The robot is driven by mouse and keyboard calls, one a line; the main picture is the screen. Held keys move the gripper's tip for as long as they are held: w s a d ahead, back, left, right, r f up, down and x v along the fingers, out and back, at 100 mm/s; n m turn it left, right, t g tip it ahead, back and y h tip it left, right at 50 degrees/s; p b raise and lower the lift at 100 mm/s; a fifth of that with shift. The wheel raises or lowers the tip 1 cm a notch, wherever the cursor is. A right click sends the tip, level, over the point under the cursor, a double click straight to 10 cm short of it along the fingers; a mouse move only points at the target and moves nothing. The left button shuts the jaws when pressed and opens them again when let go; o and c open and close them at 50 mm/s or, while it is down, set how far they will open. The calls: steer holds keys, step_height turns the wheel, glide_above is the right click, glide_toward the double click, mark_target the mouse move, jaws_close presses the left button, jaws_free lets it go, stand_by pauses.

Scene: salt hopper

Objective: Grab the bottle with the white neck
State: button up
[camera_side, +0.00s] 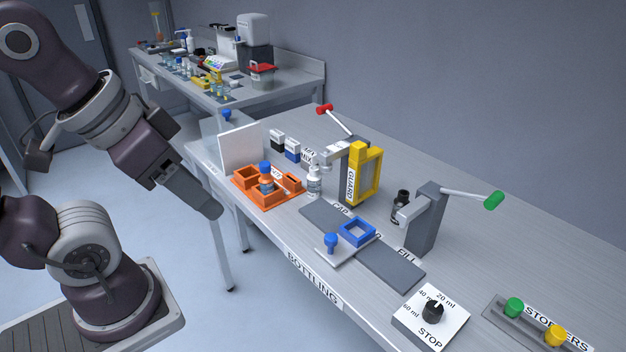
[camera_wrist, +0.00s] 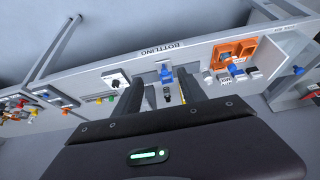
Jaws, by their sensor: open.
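A small bottle with a white neck and a pale label (camera_side: 314,182) stands on the bench just right of the orange tray (camera_side: 241,185), below the metal head of the red-handled press. A second bottle with a blue top (camera_side: 266,184) sits in the orange tray. A black bottle (camera_side: 400,206) stands by the green-handled press. My gripper (camera_side: 208,208) is left of the bench's front edge, well apart from all the bottles. In the wrist view my gripper (camera_wrist: 174,88) is open, its dark fingers apart. The orange tray also shows there (camera_wrist: 228,54); bottle details are too small to tell.
The red-handled press with a yellow guard (camera_side: 368,175) and the green-handled press (camera_side: 427,222) rise from the bench. A white panel (camera_side: 241,147) stands behind the tray. A blue square frame (camera_side: 356,232), a dial plate (camera_side: 430,318) and a stopper rack (camera_side: 535,330) lie toward the right.

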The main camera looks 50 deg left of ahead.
steer(key=shift+c, duration=0.9)
